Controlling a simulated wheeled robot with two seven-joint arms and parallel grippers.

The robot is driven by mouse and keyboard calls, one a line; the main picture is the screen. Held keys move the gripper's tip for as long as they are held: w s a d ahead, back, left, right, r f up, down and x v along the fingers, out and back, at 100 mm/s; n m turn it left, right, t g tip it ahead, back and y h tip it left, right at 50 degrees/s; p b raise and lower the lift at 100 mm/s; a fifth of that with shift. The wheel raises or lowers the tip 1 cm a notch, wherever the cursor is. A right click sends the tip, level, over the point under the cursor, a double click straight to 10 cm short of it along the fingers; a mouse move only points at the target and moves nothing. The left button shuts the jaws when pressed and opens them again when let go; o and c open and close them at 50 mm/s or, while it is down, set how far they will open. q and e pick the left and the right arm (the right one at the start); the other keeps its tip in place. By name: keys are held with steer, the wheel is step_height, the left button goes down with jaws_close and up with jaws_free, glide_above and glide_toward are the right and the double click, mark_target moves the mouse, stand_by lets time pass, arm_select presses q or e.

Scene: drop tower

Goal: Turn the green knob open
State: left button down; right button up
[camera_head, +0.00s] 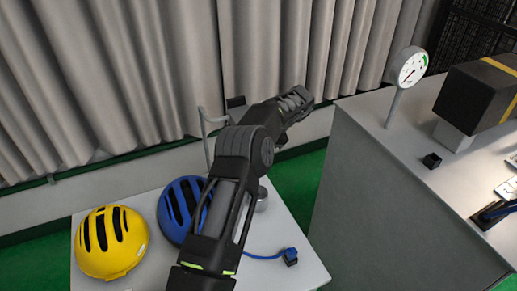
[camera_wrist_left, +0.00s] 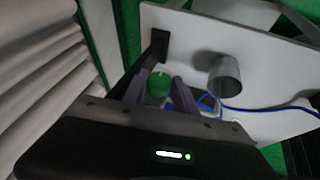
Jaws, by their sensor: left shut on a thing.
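In the left wrist view the green knob (camera_wrist_left: 159,86) shows between the two fingers of my left gripper (camera_wrist_left: 160,88), with a pale mark on its top. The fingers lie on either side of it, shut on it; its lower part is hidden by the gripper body. In the head view my left arm rises across the middle, and the knob and fingertips cannot be made out there. My right gripper is in neither view.
A yellow helmet (camera_head: 109,243) and a blue helmet (camera_head: 172,212) lie on the white table (camera_head: 300,269). A metal cup (camera_wrist_left: 225,76) and a blue cable (camera_wrist_left: 262,109) are near the knob. A dial gauge (camera_head: 412,68) stands on the grey counter (camera_head: 372,150) at right.

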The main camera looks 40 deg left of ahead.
arm_select(q)
steer(key=shift+a+r, duration=0.15)
steer(key=shift+a, duration=0.05)
steer(key=c, duration=1)
jaws_free()
steer(key=shift+d, duration=0.1)
